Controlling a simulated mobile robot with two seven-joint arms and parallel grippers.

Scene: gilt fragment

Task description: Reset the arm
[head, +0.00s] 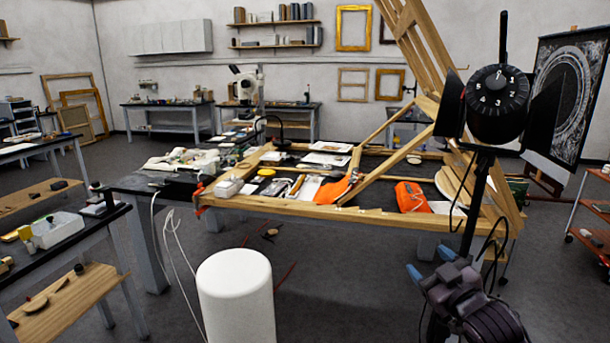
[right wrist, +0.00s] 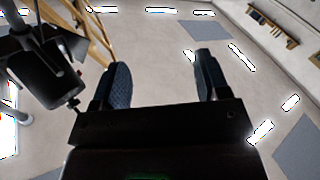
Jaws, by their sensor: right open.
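My right gripper (head: 430,261) is at the lower right of the head view, with its blue fingertips raised. It is open and empty. In the right wrist view its two dark fingers (right wrist: 162,76) stand wide apart, with only the pale ceiling between them. My left gripper is in neither view.
A black studio lamp (head: 497,103) on a stand is close above my right gripper; it also shows in the right wrist view (right wrist: 38,72). Behind is a cluttered worktable (head: 330,212) with a leaning wooden frame (head: 425,45). A side bench (head: 65,245) is at left.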

